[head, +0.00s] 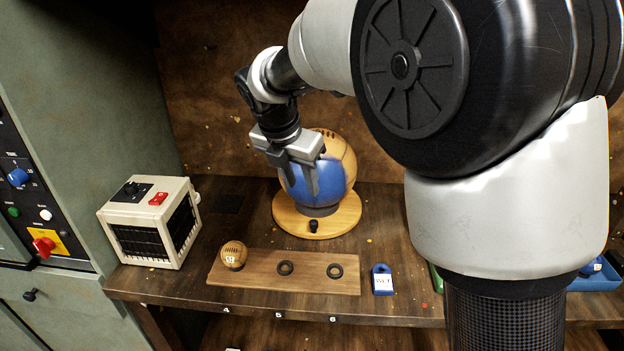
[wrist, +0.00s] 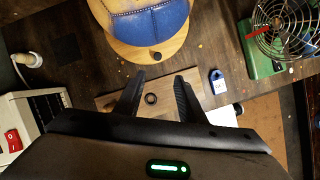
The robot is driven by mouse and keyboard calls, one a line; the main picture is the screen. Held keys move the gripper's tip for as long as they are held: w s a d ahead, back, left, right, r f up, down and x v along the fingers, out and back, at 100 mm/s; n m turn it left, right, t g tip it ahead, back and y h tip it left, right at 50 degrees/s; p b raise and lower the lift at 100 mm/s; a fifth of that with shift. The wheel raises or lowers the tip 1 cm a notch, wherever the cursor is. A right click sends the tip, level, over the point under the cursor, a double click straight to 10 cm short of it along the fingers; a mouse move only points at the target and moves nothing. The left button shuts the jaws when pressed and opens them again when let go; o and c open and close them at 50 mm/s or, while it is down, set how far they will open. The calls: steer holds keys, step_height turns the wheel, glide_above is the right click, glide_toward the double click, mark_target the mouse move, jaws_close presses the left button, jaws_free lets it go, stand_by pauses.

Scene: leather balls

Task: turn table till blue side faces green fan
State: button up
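A large tan leather ball (head: 338,155) with a blue side (head: 325,187) sits on a round wooden turntable (head: 285,217). Its blue side faces the front of the bench in the head view. A black knob (head: 313,226) stands on the turntable's front rim; it also shows in the wrist view (wrist: 155,55). My gripper (head: 303,185) is in front of the ball in the head view. In the wrist view its fingers (wrist: 160,80) are apart with nothing between them. The green fan (wrist: 280,35) stands right of the turntable there; my arm mostly hides it in the head view.
A cream box with a red switch (head: 150,222) stands left. In front lies a wooden board (head: 255,277) with a small ball (head: 233,255) and two black rings. A control cabinet (head: 60,140) bounds the left.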

steer(key=b, duration=0.2)
glide_toward(314, 222)
steer(key=shift+n, duration=0.3)
steer(key=x, duration=0.8)
steer(key=shift+w+f, duration=0.1)
steer(key=shift+f, duration=0.1)
jaws_close()
